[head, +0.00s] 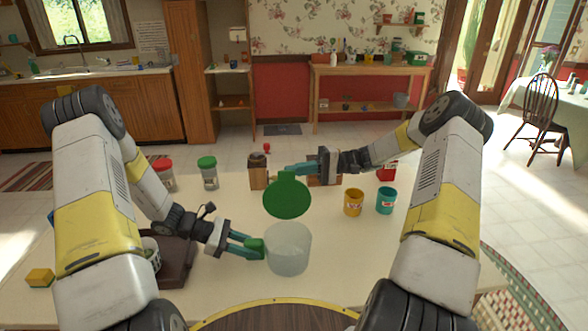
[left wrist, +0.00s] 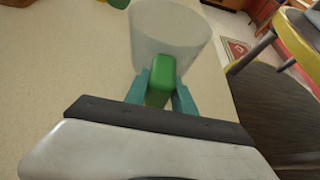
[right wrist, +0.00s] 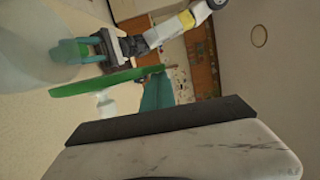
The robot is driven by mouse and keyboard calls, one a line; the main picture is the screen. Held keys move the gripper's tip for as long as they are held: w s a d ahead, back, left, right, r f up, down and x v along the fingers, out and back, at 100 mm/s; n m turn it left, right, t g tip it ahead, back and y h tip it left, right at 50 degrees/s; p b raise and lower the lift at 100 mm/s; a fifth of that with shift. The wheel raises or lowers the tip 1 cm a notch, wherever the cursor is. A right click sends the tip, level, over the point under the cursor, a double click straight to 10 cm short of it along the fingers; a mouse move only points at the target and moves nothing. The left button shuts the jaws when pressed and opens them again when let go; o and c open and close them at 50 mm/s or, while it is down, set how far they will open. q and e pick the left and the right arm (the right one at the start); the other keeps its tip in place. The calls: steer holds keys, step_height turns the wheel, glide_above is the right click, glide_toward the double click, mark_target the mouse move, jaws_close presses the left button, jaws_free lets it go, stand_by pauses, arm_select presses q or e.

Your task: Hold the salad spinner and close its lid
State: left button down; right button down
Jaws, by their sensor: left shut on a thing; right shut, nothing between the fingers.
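The salad spinner has a translucent bowl (head: 289,250) and a round green lid (head: 287,199). The lid stands open, raised steeply above the bowl's far rim. My left gripper (head: 258,249) is shut on the spinner's green handle (left wrist: 160,82) at the bowl's left side. The bowl (left wrist: 172,32) also shows in the left wrist view. My right gripper (head: 290,169) is shut and empty at the top of the lid, on its far side. In the right wrist view the lid (right wrist: 105,80) appears edge-on close to the teal fingers (right wrist: 157,92). I cannot tell whether they touch it.
On the table (head: 330,285), a yellow mug (head: 353,202) and a teal mug (head: 385,200) stand to the right. A green-lidded jar (head: 208,172), a red-lidded jar (head: 164,174) and a brown rack (head: 176,262) are to the left. The table in front of the mugs is clear.

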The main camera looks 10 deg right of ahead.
steer(key=s+f+n+t+h, duration=0.1)
steer(key=s+n+h, duration=0.1)
steer(key=s+n, duration=0.7)
steer(key=s+a+f+n+t, duration=0.1)
steer(key=s+f+n+t, duration=0.2)
steer(key=s+f+n, duration=0.3)
steer(key=shift+s+f+n, duration=0.4)
steer(key=shift+s+f, duration=1.75)
steer(key=shift+f, duration=0.85)
steer(key=d+r, duration=0.6)
steer(key=d, duration=0.3)
steer(key=shift+s+d+r, duration=0.25)
steer(key=shift+s+d, duration=0.05)
steer(key=shift+d, duration=0.05)
